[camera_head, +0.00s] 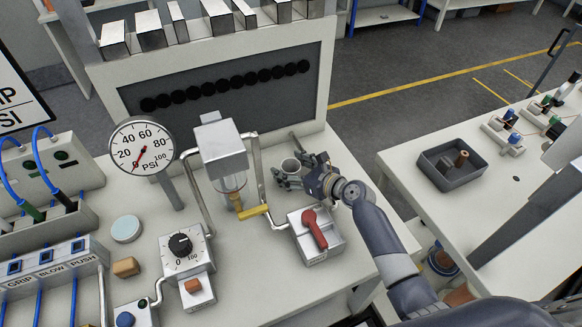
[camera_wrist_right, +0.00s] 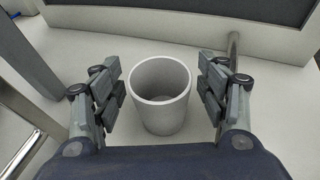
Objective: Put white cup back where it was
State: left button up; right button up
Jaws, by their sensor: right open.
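The white cup (camera_head: 290,165) stands upright on the light bench top, behind the red-handled switch box. In the right wrist view the cup (camera_wrist_right: 160,118) is empty and stands between the two fingers, with a visible gap on each side. My right gripper (camera_head: 287,178) is open around the cup and does not appear to touch it; it also shows in the right wrist view (camera_wrist_right: 162,84). My left gripper is not in view.
A box with a red lever (camera_head: 314,236) is just in front of my right gripper. A bent metal pipe (camera_head: 257,170) and a clear-bodied filter unit (camera_head: 220,150) stand to the left. An upright panel (camera_head: 230,85) rises behind. A side table with a dark tray (camera_head: 450,168) is at right.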

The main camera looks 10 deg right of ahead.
jog(key=shift+r, duration=0.2)
jog(key=v, duration=1.2)
jog(key=shift+r, duration=0.1)
